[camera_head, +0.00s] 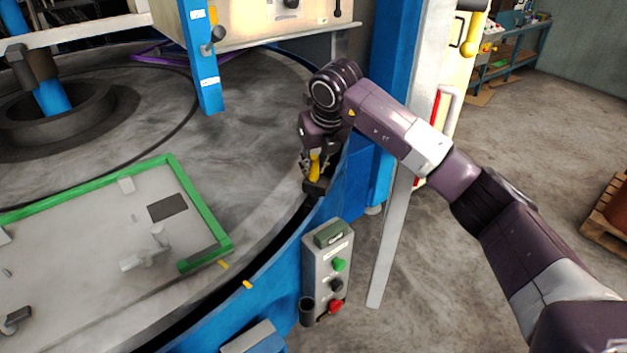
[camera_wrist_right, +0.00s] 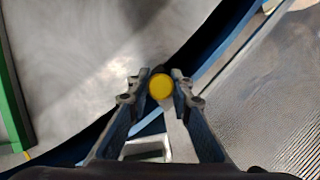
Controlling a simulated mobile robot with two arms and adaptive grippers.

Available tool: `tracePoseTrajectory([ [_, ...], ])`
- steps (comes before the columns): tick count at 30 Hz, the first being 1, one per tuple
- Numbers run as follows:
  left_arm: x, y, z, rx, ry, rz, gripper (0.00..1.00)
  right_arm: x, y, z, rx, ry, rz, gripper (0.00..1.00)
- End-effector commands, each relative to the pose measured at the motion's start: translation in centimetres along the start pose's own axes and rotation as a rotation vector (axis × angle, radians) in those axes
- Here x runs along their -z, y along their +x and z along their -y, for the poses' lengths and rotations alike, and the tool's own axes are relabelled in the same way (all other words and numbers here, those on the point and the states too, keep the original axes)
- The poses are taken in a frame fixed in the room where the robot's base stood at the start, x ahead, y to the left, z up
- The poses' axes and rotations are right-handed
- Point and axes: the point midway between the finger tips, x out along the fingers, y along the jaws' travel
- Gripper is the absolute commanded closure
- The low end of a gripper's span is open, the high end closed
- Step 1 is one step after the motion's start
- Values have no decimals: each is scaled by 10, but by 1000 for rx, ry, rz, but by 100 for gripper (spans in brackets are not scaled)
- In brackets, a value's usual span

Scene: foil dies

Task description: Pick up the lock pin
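The lock pin (camera_head: 314,166) has a yellow handle and stands upright at a dark bracket (camera_head: 317,187) on the rim of the round table. In the right wrist view its round yellow top (camera_wrist_right: 161,87) sits between my fingertips. My right gripper (camera_head: 313,158) comes down on it from above. The pin's lower part is hidden by the bracket and fingers. My left gripper is not in view.
A control box (camera_head: 328,272) with green, black and red buttons stands below the rim. A blue post (camera_head: 395,95) rises close behind my right arm. A green-edged plate (camera_head: 100,260) lies on the grey round table (camera_head: 255,130). A yellow-handled door (camera_head: 462,45) is behind.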

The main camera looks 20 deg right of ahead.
Motion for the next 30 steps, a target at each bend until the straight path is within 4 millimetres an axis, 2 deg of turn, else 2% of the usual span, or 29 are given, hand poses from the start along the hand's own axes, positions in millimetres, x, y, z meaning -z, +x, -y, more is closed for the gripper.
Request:
tracePoseTrajectory([
  [1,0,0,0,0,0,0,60,0,0,0,0,0,0,91],
  [4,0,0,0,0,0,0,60,0,0,0,0,0,0,100],
  [17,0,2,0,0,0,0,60,-4,-6,0,0,0,3,100],
  [23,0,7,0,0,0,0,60,-13,-29,0,-1,0,6,100],
  [30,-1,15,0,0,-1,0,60,-31,-71,0,0,1,5,100],
])
